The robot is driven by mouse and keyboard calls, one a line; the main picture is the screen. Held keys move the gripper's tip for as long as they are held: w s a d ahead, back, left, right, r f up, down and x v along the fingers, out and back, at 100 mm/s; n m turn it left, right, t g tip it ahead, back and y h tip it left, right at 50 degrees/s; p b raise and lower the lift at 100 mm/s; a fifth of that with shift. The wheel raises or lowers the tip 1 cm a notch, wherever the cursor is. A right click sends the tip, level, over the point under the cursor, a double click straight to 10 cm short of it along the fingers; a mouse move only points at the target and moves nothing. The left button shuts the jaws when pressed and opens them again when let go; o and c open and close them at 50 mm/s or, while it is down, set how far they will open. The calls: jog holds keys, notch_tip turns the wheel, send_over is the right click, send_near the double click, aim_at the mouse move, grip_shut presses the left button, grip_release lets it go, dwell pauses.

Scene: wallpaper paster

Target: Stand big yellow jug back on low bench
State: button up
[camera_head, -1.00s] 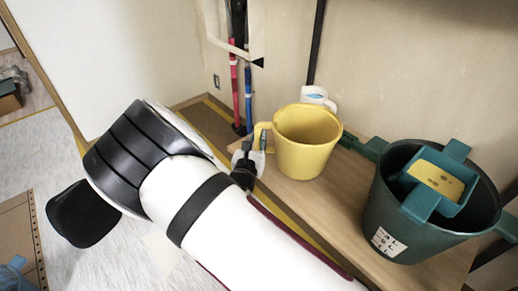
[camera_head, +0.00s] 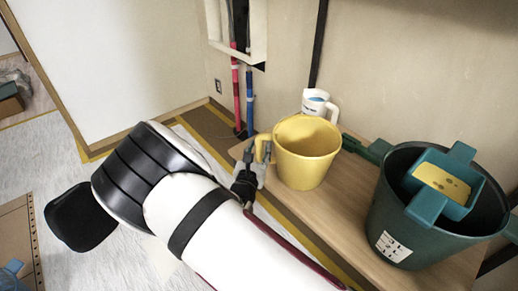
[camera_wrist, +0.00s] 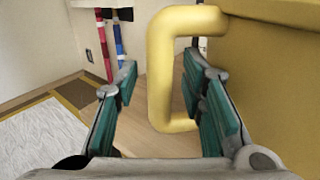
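The big yellow jug (camera_head: 306,155) stands upright on the low wooden bench (camera_head: 318,208), near its far left end. Its handle (camera_head: 262,147) points left, towards my gripper (camera_head: 251,165). In the wrist view the yellow handle (camera_wrist: 160,70) rises between my two teal-padded fingers, and the jug body (camera_wrist: 275,75) fills the right side. My gripper (camera_wrist: 160,100) is open, with a gap between each finger and the handle. The jug's underside is hidden in both views.
A dark green bucket (camera_head: 412,225) holding a teal tray with a yellow sponge stands at the bench's right. A white mug (camera_head: 319,103) is behind the jug. A green handle lies between jug and bucket. Red and blue pipes run up the wall at left.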

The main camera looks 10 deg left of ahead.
jog(key=shift+r, duration=0.2)
jog(key=s+p, duration=0.4)
jog(key=s, duration=0.8)
jog(key=shift+a, duration=0.2)
jog(key=shift+s, duration=0.1)
